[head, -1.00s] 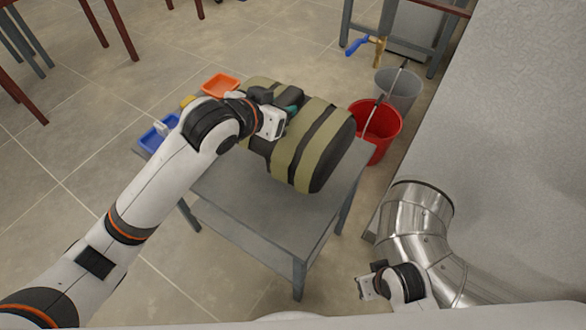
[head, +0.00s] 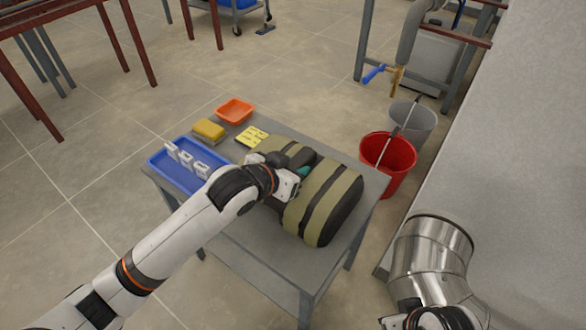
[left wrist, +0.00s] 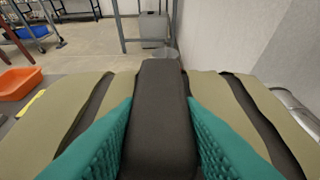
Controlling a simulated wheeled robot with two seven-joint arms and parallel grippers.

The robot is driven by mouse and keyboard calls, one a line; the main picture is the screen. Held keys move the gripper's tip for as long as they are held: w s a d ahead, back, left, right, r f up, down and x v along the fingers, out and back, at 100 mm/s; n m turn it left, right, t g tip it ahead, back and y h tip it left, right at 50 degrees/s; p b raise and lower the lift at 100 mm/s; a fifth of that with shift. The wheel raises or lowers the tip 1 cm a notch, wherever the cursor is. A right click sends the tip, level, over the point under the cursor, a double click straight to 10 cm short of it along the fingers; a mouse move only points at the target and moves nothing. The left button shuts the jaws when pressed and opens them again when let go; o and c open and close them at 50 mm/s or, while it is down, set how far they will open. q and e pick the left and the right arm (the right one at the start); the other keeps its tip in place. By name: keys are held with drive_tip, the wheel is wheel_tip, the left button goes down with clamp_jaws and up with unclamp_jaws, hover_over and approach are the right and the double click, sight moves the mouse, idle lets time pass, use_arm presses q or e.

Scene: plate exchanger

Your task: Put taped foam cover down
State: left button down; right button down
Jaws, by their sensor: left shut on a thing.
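The taped foam cover (head: 318,204) is a dark grey block with olive tape bands. It is over the right part of the small grey table (head: 262,258); I cannot tell whether its underside touches the tabletop. My left gripper (head: 301,173) is shut on the cover's raised dark middle ridge. In the left wrist view its teal fingers (left wrist: 160,140) press both sides of the ridge (left wrist: 158,110), with tape bands to either side. My right arm's end (head: 430,316) is at the bottom edge, partly cut off, and its fingers are not clear.
On the table's left are a blue tray (head: 160,163) with white pieces, a yellow sponge (head: 208,129), an orange dish (head: 235,109) and a yellow notepad (head: 252,136). Red (head: 390,176) and grey (head: 418,122) buckets stand to the right. A shiny metal pipe (head: 430,262) is at lower right.

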use_arm(q)
drive_tip(key=c, duration=1)
unclamp_jaws()
drive_tip(key=shift+s+a+r, duration=0.15)
drive_tip(key=shift+r, duration=0.05)
drive_tip(key=p+v, duration=0.1)
drive_tip(key=v, duration=0.4)
drive_tip(key=shift+p, duration=0.35)
drive_tip(key=p+v, duration=0.1)
drive_tip(key=v, duration=0.5)
drive_tip(key=shift+s+a+r, duration=0.15)
use_arm(e)
drive_tip(key=x, duration=0.6)
drive_tip(key=shift+s+a, duration=0.1)
